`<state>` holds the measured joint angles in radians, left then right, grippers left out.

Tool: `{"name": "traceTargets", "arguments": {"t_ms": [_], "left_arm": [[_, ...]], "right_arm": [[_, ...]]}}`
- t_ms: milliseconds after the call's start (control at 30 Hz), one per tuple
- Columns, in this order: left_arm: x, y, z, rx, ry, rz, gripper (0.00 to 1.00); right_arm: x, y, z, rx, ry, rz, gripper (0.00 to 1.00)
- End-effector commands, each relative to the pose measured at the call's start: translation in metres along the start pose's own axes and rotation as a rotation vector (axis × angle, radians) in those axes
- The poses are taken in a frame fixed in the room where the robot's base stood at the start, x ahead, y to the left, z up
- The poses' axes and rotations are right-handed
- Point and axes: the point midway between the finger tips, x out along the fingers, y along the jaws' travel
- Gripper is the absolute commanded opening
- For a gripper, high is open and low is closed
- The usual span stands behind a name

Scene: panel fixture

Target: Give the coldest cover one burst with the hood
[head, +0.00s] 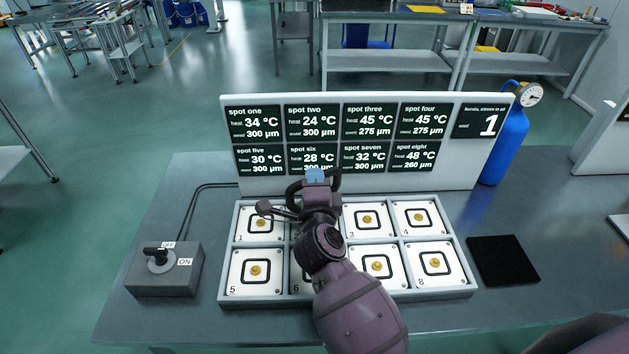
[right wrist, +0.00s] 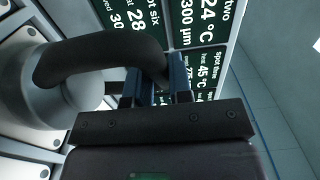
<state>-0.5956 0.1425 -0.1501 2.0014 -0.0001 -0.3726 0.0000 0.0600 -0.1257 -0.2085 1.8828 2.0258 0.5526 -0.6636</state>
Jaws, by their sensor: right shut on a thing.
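My right gripper (head: 316,177) is shut on the black curved handle (right wrist: 110,52) of a grey rounded body, seemingly the hood (right wrist: 65,85). In the head view the hood's body is mostly hidden by my arm, over the tray's left middle. The tray (head: 470,291) holds numbered white covers with brass knobs in two rows; cover 1 (head: 276,224) and cover 3 (head: 352,216) show. Cover 2 is almost hidden behind my arm, and cover 6 (head: 298,285) is partly hidden. The board (head: 485,165) gives spot two the lowest heat, 24 °C. My left gripper is not in view.
A grey switch box (head: 180,279) marked OFF and ON stands left, with a cable running back. A blue gas bottle (head: 508,145) with a gauge stands right of the board. The board's burst panel (head: 478,121) shows 1. A black pad (head: 503,260) lies right of the tray.

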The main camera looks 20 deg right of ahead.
Motion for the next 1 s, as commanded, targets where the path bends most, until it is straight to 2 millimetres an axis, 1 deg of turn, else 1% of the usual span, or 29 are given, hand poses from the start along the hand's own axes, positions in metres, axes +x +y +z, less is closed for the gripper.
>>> {"name": "traceTargets", "arguments": {"t_ms": [33,300,467,667,1000], "left_arm": [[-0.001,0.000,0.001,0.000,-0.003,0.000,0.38],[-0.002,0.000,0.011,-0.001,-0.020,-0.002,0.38],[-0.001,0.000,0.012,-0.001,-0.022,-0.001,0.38],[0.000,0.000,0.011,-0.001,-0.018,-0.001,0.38],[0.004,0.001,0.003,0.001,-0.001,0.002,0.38]], "right_arm": [[0.000,-0.002,0.001,0.001,-0.001,-0.004,0.00],[0.000,0.002,0.000,0.001,-0.001,-0.004,0.00],[0.000,0.004,0.000,0.000,-0.001,-0.004,0.00],[0.000,0.007,0.000,0.000,-0.001,-0.004,0.00],[0.000,0.012,0.000,0.001,-0.001,-0.003,0.00]]}}
